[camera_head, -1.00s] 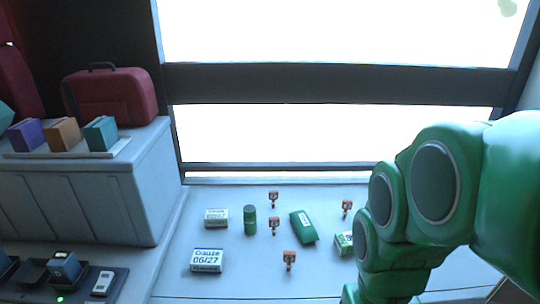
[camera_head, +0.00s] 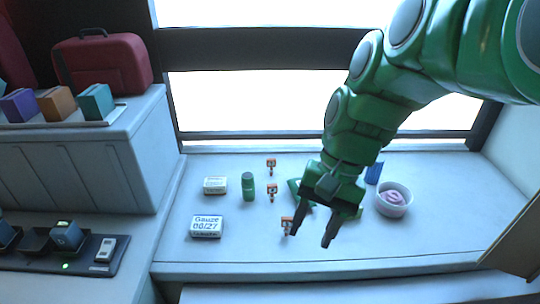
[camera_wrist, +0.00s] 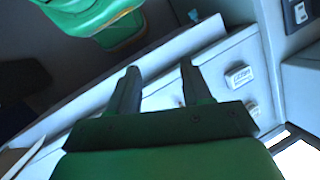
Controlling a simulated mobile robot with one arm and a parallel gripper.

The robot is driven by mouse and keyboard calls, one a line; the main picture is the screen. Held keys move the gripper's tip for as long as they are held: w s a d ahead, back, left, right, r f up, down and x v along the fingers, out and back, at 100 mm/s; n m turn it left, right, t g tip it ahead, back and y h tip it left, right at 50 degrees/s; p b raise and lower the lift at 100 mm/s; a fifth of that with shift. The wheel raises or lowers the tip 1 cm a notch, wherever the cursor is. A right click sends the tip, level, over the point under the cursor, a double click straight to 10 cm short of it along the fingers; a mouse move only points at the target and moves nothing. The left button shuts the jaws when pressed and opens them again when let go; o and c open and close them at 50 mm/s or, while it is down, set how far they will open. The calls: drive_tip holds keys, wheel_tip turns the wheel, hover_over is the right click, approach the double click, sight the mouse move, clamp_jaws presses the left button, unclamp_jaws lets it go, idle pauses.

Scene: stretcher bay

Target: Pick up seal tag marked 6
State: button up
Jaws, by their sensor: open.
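Small orange seal tags stand on the pale counter: one at the back (camera_head: 271,165), one in the middle (camera_head: 272,191) and one at the front (camera_head: 287,222). Their numbers are too small to read, so I cannot tell which is marked 6. My gripper (camera_head: 312,240) is open and empty, pointing down over the counter. Its left finger appears right beside the front tag; whether they touch is unclear. My gripper also shows in the wrist view (camera_wrist: 159,68), with no tag clearly visible between its fingers.
A gauze box (camera_head: 207,227), a smaller box (camera_head: 215,185) and a green cylinder (camera_head: 248,186) stand left of the tags. A green pouch (camera_head: 294,188) is partly behind my gripper. A bowl (camera_head: 393,208) and a blue item (camera_head: 374,172) stand right. The right front counter is clear.

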drive_tip(key=w+a+r+m+y, duration=0.1)
drive_tip(key=w+a+m+y, duration=0.15)
drive_tip(key=w, duration=0.55)
drive_tip(key=w+a+m+y, duration=0.2)
drive_tip(key=w+m+y, duration=0.1)
drive_tip(key=w, duration=0.5)
drive_tip(key=m+t+y, duration=0.1)
drive_tip(key=m+y, duration=0.4)
drive_tip(key=m, duration=0.3)
hover_over(277, 186)
drive_tip(key=d, duration=0.4)
wheel_tip(277, 186, down, 4)
drive_tip(key=f, duration=1.8)
drive_tip(key=shift+w, duration=0.3)
drive_tip(key=shift+a+f+h, duration=0.25)
drive_tip(key=shift+a+f, duration=0.1)
drive_tip(key=shift+f, duration=0.05)
drive_tip(key=shift+w+x, duration=0.2)
drive_tip(key=shift+x, duration=1.55)
drive_tip(key=shift+w+x, duration=0.25)
drive_tip(key=shift+x, duration=1.5)
drive_tip(key=shift+c, duration=0.5)
clamp_jaws()
